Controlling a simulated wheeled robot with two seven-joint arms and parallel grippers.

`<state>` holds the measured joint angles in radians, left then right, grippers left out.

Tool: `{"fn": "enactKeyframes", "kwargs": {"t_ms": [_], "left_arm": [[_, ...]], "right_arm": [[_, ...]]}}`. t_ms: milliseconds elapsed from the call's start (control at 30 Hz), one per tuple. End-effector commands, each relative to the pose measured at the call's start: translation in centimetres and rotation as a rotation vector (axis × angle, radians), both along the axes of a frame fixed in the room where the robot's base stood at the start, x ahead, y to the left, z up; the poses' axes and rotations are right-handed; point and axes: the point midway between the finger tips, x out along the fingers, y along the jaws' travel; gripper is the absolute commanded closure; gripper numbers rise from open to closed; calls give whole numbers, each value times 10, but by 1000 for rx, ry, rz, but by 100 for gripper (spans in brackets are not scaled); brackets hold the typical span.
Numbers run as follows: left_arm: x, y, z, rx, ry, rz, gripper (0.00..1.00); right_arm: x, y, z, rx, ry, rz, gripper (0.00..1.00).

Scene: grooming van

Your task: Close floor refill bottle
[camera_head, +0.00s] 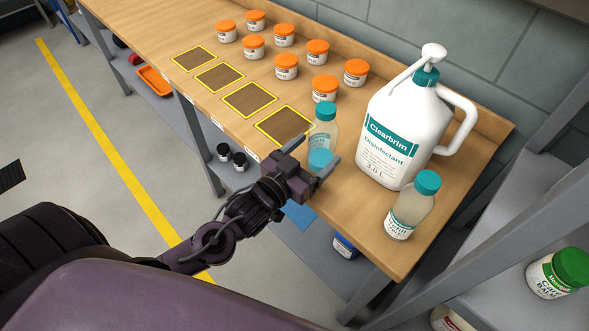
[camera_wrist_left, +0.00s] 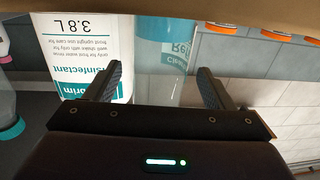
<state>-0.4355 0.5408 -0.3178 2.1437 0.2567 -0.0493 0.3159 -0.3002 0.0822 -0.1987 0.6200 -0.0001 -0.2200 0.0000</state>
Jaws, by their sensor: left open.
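A clear bottle (camera_head: 322,133) with a teal cap (camera_head: 326,111) and a teal label stands upright on the wooden bench, left of a big white jug. My left gripper (camera_head: 315,160) is at its lower part, open. In the left wrist view, which is upside down, the bottle (camera_wrist_left: 166,65) shows between the two spread fingers (camera_wrist_left: 160,88), its label partly reading "Re". I cannot tell whether either finger touches it. A second teal-capped bottle (camera_head: 408,208) with a white label stands near the bench's right end. My right gripper is not in view.
The white Clearbrim disinfectant jug (camera_head: 395,135) with a pump stands close right of the first bottle. Several orange-lidded jars (camera_head: 286,67) stand behind yellow-edged squares (camera_head: 250,99). A grey shelf with a green-lidded tub (camera_head: 556,274) is at the right.

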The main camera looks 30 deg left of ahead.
Motion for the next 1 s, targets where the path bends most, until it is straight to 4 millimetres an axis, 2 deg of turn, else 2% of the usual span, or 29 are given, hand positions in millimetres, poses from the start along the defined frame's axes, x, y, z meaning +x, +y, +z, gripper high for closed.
{"fn": "enactKeyframes", "kwargs": {"t_ms": [33,200,400,600,1000], "left_arm": [[-12,3,-2,1,4,-1,24],[-40,11,-2,1,4,-1,24],[-62,17,-1,0,2,0,24],[-69,19,1,1,-1,0,24],[-69,19,1,0,-1,0,24]], "right_arm": [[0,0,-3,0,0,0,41],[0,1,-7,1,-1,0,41],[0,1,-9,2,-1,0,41],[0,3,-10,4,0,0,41],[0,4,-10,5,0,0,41]]}}
